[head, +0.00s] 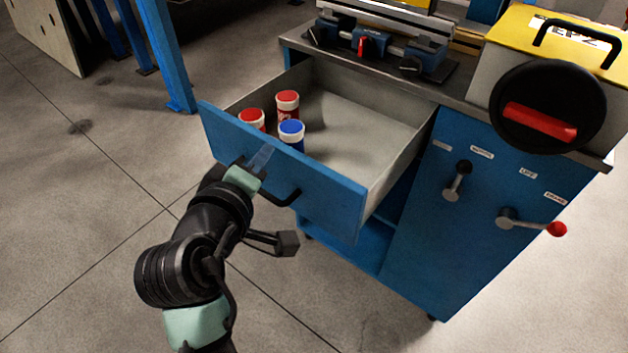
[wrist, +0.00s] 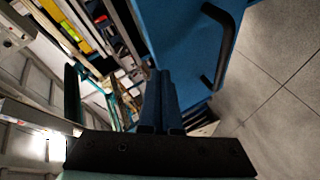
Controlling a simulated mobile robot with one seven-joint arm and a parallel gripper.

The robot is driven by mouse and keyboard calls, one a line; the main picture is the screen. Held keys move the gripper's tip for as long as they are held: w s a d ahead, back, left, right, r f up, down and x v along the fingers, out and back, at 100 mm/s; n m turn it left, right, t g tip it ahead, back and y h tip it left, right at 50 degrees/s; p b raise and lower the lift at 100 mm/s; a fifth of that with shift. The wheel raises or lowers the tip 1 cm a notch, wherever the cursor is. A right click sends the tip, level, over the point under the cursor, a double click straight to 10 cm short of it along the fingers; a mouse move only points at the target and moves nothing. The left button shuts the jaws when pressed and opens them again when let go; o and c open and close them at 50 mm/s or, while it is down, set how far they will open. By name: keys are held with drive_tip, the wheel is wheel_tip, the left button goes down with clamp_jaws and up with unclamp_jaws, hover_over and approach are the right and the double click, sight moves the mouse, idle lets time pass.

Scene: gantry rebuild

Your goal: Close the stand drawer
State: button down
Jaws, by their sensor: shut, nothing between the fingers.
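The blue stand drawer (head: 330,188) is pulled far out of the stand (head: 450,215) in the head view. Its grey inside shows, with several small jars in the front left part. A black handle (head: 283,194) is on its front, and it also shows in the wrist view (wrist: 218,50). My gripper (head: 262,158) is shut and empty. Its fingers are at the drawer front, left of the handle and near the top edge; I cannot tell whether they touch. In the wrist view the shut fingers (wrist: 160,90) point toward the left end of the blue front.
Two red-lidded jars (head: 288,103) and a blue-lidded jar (head: 291,135) stand in the drawer. A vise (head: 375,48) and a yellow-topped box (head: 545,70) sit on the stand. Levers (head: 520,222) stick out of its front panel. Floor around the drawer's left is clear.

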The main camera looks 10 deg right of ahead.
drive_tip(key=s+f+n+g+h+p, duration=0.2)
drive_tip(key=s+n+g+p, duration=0.15)
drive_tip(key=p, duration=0.25)
drive_tip(key=n+t+h, duration=0.3)
drive_tip(key=n+h, duration=0.3)
drive_tip(key=n, duration=0.9)
approach(326, 208)
drive_tip(key=x, duration=0.7)
drive_tip(key=shift+b, duration=0.35)
drive_tip(key=shift+r, duration=0.1)
drive_tip(key=shift+w+d, duration=0.35)
drive_tip(key=b+x, duration=0.3)
drive_tip(key=x, duration=0.9)
drive_tip(key=b+x, duration=0.4)
drive_tip(key=x, duration=0.9)
drive_tip(key=shift+d+b, duration=0.3)
drive_tip(key=shift+d, duration=0.15)
drive_tip(key=shift+w+d, duration=0.35)
drive_tip(key=shift+r, duration=0.25)
